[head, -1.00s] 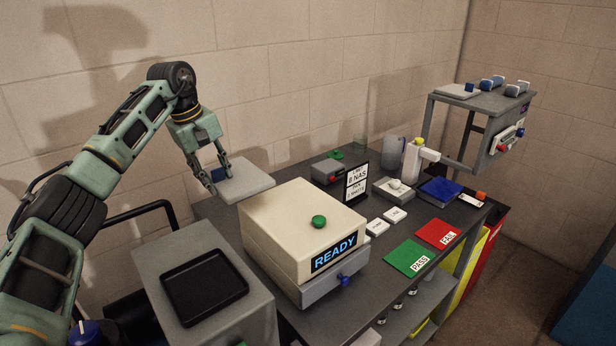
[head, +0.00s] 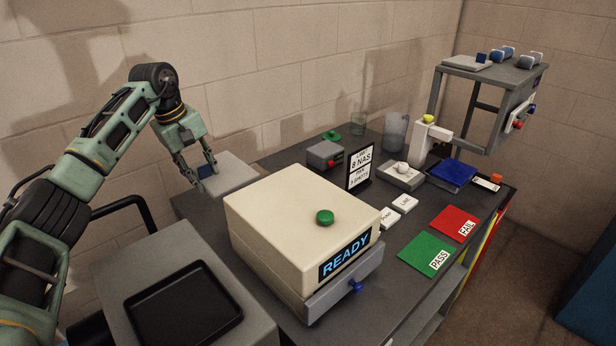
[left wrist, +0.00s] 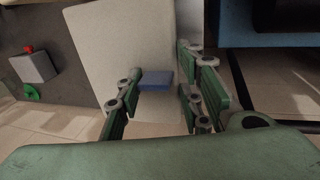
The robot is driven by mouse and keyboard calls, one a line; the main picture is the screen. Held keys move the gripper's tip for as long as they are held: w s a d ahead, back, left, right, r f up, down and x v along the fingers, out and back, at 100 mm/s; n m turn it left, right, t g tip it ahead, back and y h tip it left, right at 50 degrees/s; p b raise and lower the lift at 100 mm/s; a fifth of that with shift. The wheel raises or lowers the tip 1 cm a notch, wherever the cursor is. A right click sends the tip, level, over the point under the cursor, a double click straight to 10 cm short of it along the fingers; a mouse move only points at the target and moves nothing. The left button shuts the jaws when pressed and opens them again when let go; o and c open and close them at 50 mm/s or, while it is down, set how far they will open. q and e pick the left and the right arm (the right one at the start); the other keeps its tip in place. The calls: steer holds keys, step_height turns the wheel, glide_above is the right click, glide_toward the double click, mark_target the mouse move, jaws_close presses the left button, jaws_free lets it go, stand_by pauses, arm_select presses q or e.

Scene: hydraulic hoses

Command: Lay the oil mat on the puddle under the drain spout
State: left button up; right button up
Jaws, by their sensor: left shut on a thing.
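A flat pale grey slab with a blue grip tab, which I take for the oil mat (head: 234,174), is in my left gripper (head: 196,179). The gripper's fingers close on the blue tab (head: 204,171). In the left wrist view the mat (left wrist: 125,55) extends away from the fingers, with the blue tab (left wrist: 155,79) between them. In the head view it shows behind the cream READY box, near the bench's back left. No puddle or drain spout can be made out. My right gripper is not in view.
The cream READY box (head: 290,210) and a black tray (head: 185,303) on a grey stand are close by. The dark bench (head: 300,150) carries a small grey box (head: 325,154), beakers and green and red pads. A block wall stands behind.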

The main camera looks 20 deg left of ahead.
mark_target(218, 224)
arm_select(q)
steer(key=x, duration=0.1)
steer(key=b+x, duration=0.1)
steer(key=x, duration=0.1)
steer(key=shift+s+a+f, duration=0.1)
steer(key=shift+a+f, duration=0.25)
steer(key=shift+f, duration=0.05)
steer(key=shift+f+b, duration=0.3)
steer(key=shift+b, duration=0.05)
steer(key=shift+f, duration=0.1)
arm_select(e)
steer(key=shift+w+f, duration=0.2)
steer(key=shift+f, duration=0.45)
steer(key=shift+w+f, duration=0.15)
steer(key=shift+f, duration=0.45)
